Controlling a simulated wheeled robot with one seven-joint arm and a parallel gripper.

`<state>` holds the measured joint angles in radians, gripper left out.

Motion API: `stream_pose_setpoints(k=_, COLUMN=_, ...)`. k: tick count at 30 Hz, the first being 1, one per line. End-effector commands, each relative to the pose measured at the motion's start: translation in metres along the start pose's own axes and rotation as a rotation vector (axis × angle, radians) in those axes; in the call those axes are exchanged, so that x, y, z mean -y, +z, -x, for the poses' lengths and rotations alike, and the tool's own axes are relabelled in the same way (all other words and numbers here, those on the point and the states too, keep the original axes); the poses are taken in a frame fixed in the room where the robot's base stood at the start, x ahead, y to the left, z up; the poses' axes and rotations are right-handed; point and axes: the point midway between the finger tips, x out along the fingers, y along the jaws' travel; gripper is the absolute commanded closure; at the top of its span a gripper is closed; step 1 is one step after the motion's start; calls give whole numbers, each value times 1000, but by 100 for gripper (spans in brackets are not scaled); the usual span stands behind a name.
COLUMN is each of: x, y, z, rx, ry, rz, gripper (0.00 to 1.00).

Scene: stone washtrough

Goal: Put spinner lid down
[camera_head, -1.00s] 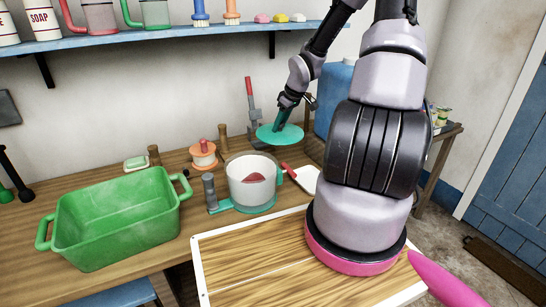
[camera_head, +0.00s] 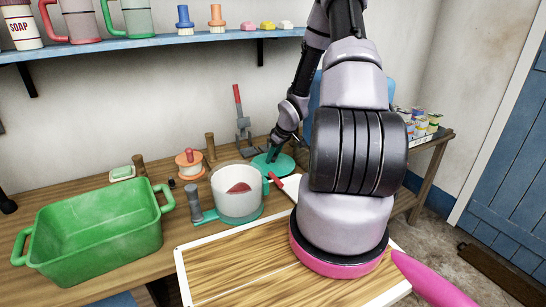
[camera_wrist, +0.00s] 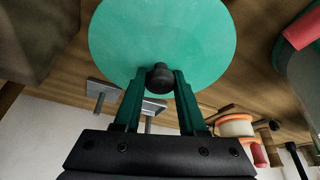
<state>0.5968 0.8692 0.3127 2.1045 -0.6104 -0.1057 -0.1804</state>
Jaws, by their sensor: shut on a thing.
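The spinner lid (camera_head: 262,167) is a flat teal disc with a dark knob at its centre. In the head view it is low over the wooden counter, behind and right of the spinner bowl; whether it touches the counter I cannot tell. In the wrist view the lid (camera_wrist: 160,35) fills the upper middle. My gripper (camera_wrist: 160,78) is shut on the lid's dark knob; it also shows in the head view (camera_head: 273,155), partly hidden by my arm. The spinner bowl (camera_head: 237,205) is clear with a teal base, open on top, with something red inside.
A green tub (camera_head: 95,238) stands at the left. An orange-and-white reel (camera_head: 189,163) and a grey clamp with a red handle (camera_head: 242,120) stand near the wall. A white scoop-like thing with a red handle (camera_head: 290,186) lies right of the bowl. A shelf (camera_head: 150,45) runs above.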

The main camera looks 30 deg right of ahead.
Motion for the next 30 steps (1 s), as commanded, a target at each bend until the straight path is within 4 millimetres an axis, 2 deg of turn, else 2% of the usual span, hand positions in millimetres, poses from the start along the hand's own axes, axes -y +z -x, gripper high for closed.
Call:
stream_pose_setpoints(k=21, x=0, y=4, z=-11, rx=0, ry=0, rz=1, gripper=100)
stream_pose_setpoints(k=22, x=0, y=4, z=-11, rx=0, ry=0, rz=1, gripper=52)
stream_pose_setpoints(k=24, x=0, y=4, z=-11, rx=0, ry=0, rz=1, gripper=30)
stream_pose_setpoints(k=30, x=0, y=4, z=-11, rx=0, ry=0, rz=1, gripper=30)
